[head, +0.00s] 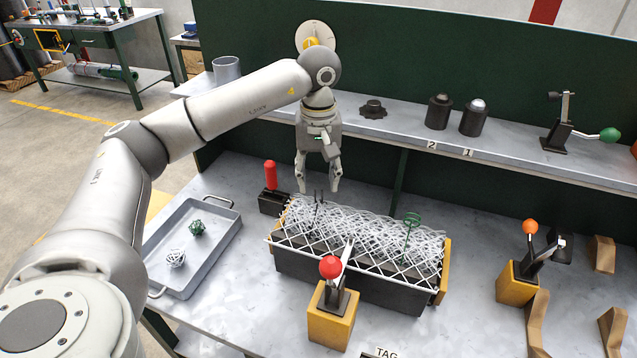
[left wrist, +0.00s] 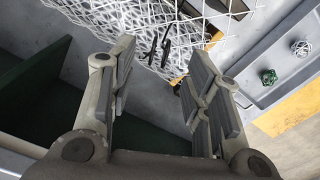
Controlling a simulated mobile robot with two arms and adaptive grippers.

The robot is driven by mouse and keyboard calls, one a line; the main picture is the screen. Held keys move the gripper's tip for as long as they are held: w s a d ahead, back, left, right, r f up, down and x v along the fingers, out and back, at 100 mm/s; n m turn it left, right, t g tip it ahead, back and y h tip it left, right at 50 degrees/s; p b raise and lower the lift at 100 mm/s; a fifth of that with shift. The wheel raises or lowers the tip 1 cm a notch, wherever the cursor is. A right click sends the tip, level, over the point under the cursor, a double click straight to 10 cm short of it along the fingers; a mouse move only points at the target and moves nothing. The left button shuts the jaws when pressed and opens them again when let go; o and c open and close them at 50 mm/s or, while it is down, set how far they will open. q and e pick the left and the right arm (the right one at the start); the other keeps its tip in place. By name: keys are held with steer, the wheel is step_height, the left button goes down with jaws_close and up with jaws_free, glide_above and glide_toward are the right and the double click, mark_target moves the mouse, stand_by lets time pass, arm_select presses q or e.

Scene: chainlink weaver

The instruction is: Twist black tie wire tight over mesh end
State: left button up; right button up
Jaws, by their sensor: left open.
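A white wire mesh (head: 365,230) lies over a long dark block on the bench. It also shows in the left wrist view (left wrist: 120,14). The black tie wire (head: 317,198) stands up as two thin dark prongs near the mesh's left end, and it shows in the left wrist view (left wrist: 165,46). My left gripper (head: 319,186) points down just above the mesh's far left part, fingers apart and empty. In the left wrist view the black prongs lie beyond the open fingers (left wrist: 158,85), apart from them. My right gripper is not in view.
A red-knobbed clamp (head: 331,268) stands before the mesh, and a red-handled one (head: 270,176) at its left end. A green looped wire (head: 411,222) rises from its right part. A grey tray (head: 165,284) holds two small wire balls. An orange-knobbed clamp (head: 530,228) stands right.

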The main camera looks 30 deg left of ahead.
mark_target(319, 200)
arm_select(q)
steer(key=n, duration=0.4)
steer(key=shift+d+r+p, duration=0.1)
steer(key=shift+p, duration=0.3)
steer(key=n, duration=0.5)
steer(key=shift+p, duration=0.4)
steer(key=n+p, duration=0.1)
steer(key=n, duration=0.3)
steer(key=shift+n, duration=0.3)
steer(key=n, duration=0.4)
steer(key=shift+n+p, duration=0.4)
steer(key=n+p, duration=0.1)
steer(key=n, duration=0.3)
steer(key=shift+n, duration=0.3)
steer(key=n, duration=1.1)
steer(key=shift+n, duration=0.4)
steer(key=shift+f+n, duration=0.35)
steer(key=shift+n, duration=0.05)
step_height(319, 200, down, 3)
steer(key=shift+r+b, duration=0.15)
steer(key=shift+b, duration=0.85)
steer(key=shift+f, duration=0.4)
